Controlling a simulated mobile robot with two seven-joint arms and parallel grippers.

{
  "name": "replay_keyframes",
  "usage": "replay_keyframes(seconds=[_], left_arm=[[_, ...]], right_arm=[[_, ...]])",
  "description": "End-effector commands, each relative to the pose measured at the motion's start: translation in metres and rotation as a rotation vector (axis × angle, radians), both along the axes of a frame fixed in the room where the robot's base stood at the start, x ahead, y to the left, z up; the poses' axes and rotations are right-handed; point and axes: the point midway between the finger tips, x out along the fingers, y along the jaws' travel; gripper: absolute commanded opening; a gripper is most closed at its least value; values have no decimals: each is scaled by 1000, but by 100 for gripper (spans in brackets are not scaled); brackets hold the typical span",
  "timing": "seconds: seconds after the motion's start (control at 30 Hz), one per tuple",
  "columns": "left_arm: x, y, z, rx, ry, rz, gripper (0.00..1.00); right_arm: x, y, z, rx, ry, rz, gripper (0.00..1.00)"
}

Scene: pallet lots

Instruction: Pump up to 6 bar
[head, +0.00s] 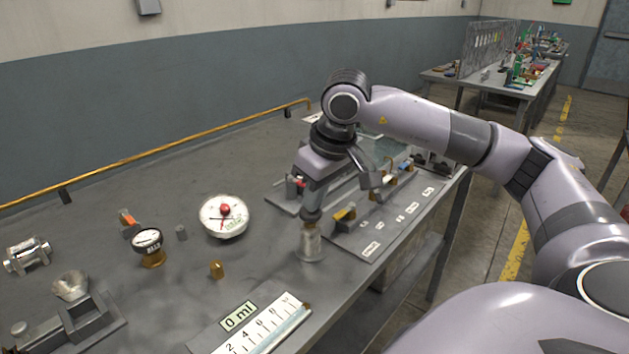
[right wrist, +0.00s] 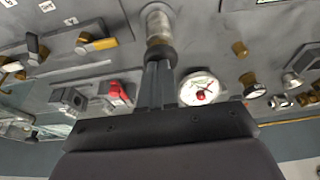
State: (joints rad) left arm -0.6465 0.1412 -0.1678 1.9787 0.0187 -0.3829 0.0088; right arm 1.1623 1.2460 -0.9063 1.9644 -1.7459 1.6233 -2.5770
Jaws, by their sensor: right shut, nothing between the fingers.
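A hand pump with a pale metallic cylinder (head: 311,245) stands upright on the grey bench, with a dark knob on top. It also shows in the right wrist view (right wrist: 157,22). My right gripper (head: 312,212) is shut and points down, its fingertips at the knob; whether they touch it I cannot tell. The fingers (right wrist: 158,75) show pressed together in the right wrist view. A round white gauge (head: 212,222) with a red centre lies left of the pump, and also shows in the wrist view (right wrist: 190,98). Its reading is too small to tell. My left gripper is not in view.
A panel with yellow-handled valves (head: 372,240) lies right of the pump. A small black-and-white gauge (head: 147,240), a brass plug (head: 216,270), a funnel (head: 72,286) and a "0 ml" scale (head: 262,326) occupy the left and front. A yellow pipe (head: 150,155) runs behind.

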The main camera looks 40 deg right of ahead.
Motion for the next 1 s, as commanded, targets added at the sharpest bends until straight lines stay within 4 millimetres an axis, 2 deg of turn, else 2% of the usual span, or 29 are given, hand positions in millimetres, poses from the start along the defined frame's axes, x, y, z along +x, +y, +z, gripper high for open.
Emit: replay_keyframes(seconds=[0.03,0.17,0.5,0.6,1.0], left_arm=[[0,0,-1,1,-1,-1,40],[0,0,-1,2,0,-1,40],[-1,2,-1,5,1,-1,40],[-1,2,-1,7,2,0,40],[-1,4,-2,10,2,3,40]], right_arm=[[-2,2,-7,1,19,3,0],[-4,2,0,1,18,4,0],[-18,0,55,-1,3,2,0],[-21,-1,64,-1,2,2,0],[-22,-1,69,-1,-1,0,0]])
